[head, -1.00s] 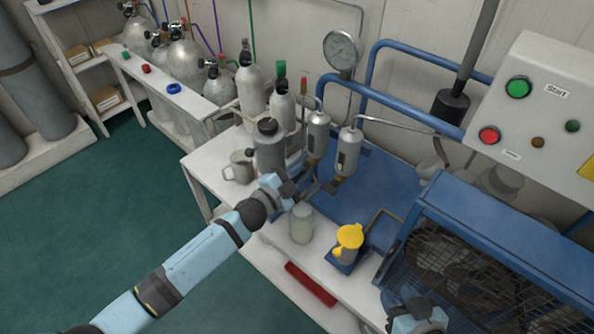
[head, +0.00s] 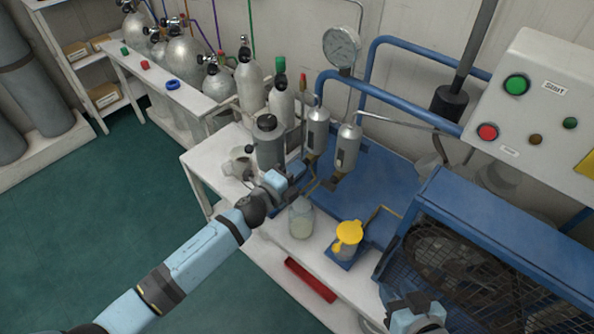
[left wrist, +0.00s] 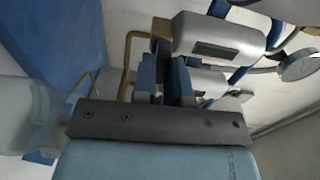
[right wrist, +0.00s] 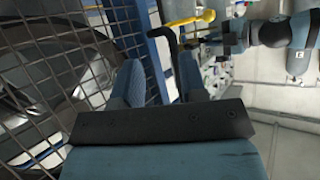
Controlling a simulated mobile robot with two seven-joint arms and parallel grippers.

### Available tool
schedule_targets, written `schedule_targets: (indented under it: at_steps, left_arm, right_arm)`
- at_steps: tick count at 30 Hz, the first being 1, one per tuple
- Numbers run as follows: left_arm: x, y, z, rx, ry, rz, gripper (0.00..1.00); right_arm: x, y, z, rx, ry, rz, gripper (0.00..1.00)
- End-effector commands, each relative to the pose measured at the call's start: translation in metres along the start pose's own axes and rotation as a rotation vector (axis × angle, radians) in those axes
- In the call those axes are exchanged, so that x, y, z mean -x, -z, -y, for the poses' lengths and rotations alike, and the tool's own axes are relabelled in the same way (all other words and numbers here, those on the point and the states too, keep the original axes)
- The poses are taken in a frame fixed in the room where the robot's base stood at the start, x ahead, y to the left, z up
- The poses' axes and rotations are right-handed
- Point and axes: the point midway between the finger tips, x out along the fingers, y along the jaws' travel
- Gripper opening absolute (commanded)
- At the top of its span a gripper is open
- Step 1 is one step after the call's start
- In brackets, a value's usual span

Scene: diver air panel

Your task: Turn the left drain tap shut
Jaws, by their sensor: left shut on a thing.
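Two silver filter cylinders stand side by side on the blue panel, the left one (head: 318,132) and the right one (head: 347,148), with brass drain pipes below. My left gripper (head: 293,187) is at the low fittings under the left cylinder. In the left wrist view its fingers (left wrist: 174,82) are close together below a brass block (left wrist: 160,28) and a silver cylinder (left wrist: 222,38). They are shut on the left drain tap, which is mostly hidden between them. My right gripper (right wrist: 160,82) is open and empty beside the wire cage; it shows at the bottom of the head view (head: 418,312).
A caged machine (head: 480,240) fills the right.

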Motion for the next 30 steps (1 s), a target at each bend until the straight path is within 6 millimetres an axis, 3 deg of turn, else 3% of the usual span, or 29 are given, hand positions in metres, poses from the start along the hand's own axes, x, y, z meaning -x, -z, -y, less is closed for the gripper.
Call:
schedule_targets:
  at_steps: [16,17,20,30]
  left_arm:
    - [0.0004,0.0004,-0.0008,-0.027,-0.001,-0.001,0.0]
    - [0.0004,0.0004,-0.0009,-0.027,-0.001,-0.001,0.15]
    - [0.0003,0.0003,-0.0007,-0.027,-0.001,0.0,0.38]
    - [0.0037,0.0,-0.0003,-0.025,-0.001,0.0,0.39]
  right_arm:
    - [-0.0008,-0.0023,0.0,0.0,0.0,0.004,0.39]
    - [-0.0009,-0.0025,0.0,0.0,0.0,0.005,0.39]
    - [-0.0011,-0.003,-0.0001,0.0,0.0,0.006,0.39]
    - [-0.0007,-0.0023,-0.0003,0.0,-0.001,0.006,0.39]
